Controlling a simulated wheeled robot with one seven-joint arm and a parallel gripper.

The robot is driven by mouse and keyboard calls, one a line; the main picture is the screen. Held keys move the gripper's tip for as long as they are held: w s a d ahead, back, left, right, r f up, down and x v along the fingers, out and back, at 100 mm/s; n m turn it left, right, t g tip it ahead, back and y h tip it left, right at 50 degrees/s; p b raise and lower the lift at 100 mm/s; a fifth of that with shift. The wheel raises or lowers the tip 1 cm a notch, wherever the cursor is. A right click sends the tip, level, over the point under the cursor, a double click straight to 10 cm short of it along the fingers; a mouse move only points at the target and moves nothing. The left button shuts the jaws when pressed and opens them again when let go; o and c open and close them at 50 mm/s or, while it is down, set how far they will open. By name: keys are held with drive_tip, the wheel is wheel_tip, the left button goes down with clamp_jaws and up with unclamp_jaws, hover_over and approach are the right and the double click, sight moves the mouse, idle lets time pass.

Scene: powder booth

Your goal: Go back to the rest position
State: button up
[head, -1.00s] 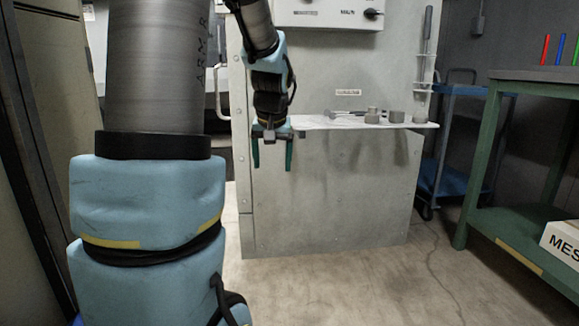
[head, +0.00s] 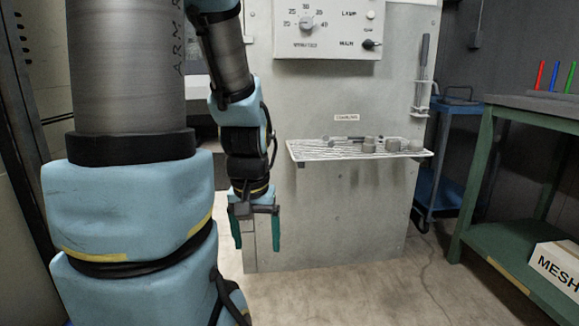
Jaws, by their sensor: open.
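My gripper (head: 257,236) hangs fingers-down in the middle of the head view, left of and below the wire shelf. Its two green fingers are apart, with nothing between them. The wire shelf (head: 312,152) is fixed to the front of the grey booth panel (head: 340,215). Several small grey metal parts (head: 369,145) stand on it. My gripper is apart from the shelf.
A control box (head: 330,30) with a dial and knobs is above the shelf. A blue cart (head: 450,150) stands right of the panel. A green bench (head: 490,170) at the right carries coloured sticks and, lower down, a white box (head: 556,266). Floor in front is clear.

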wheel_tip(320, 180, up, 27)
drive_tip(key=p, duration=2.4)
drive_tip(key=shift+p, duration=0.3)
